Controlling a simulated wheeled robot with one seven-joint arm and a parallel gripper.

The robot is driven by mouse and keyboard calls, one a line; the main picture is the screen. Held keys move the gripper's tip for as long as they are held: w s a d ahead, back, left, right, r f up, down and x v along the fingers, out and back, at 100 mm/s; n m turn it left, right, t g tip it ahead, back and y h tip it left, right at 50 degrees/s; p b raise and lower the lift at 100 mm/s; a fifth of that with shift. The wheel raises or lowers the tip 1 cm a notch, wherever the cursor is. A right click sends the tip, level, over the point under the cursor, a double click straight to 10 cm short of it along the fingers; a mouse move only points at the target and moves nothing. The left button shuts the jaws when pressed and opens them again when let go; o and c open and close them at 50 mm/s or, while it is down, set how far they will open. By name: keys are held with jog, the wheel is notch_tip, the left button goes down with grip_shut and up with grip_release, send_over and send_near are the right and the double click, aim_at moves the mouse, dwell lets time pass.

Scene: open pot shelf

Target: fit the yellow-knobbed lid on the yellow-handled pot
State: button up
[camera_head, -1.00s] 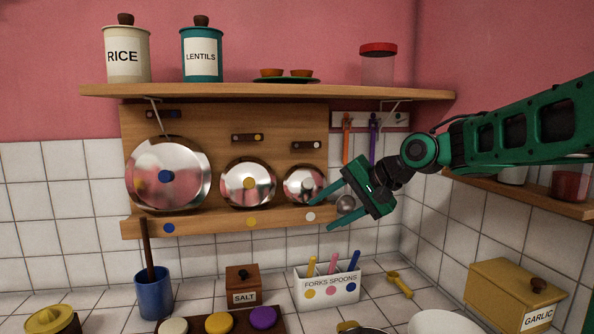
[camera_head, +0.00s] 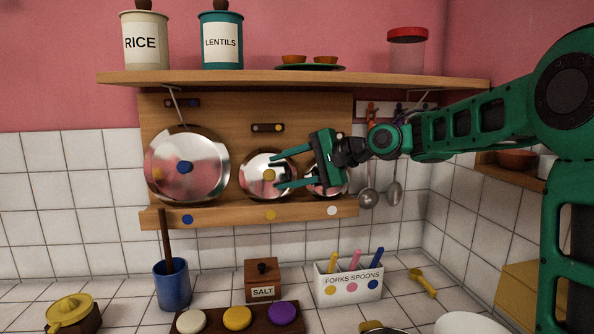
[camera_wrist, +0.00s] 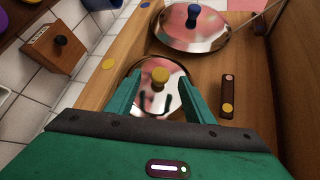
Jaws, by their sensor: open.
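The yellow-knobbed lid (camera_head: 251,180) is a round shiny metal lid, standing upright in the middle of the wooden wall rack. My gripper (camera_head: 274,176) is open in front of it, its two fingers pointing at the lid. In the wrist view the yellow knob (camera_wrist: 160,76) shows between and beyond the open fingertips (camera_wrist: 158,88); I see no contact. A pot with a yellowish handle (camera_head: 371,326) shows at the bottom edge of the head view, mostly cut off.
A larger blue-knobbed lid (camera_head: 206,160) stands to the left. A smaller lid (camera_head: 325,188) on the right is partly hidden by my gripper. A shelf (camera_head: 300,82) with canisters runs above. The counter holds a salt box (camera_head: 262,280) and a cutlery holder (camera_head: 347,283).

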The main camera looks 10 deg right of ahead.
jog(key=shift+x, duration=1.2)
grip_shut()
jog(key=c, duration=1)
grip_release()
jog(key=shift+c, duration=0.2)
grip_shut()
jog(key=shift+s+r, duration=0.15)
jog(key=shift+r, duration=0.4)
jog(key=shift+s+r, duration=0.15)
jog(key=shift+r, duration=0.4)
jog(key=shift+s+r, duration=0.15)
jog(key=shift+s, duration=0.95)
jog(key=shift+s+r, duration=0.1)
jog(key=shift+s, duration=1.05)
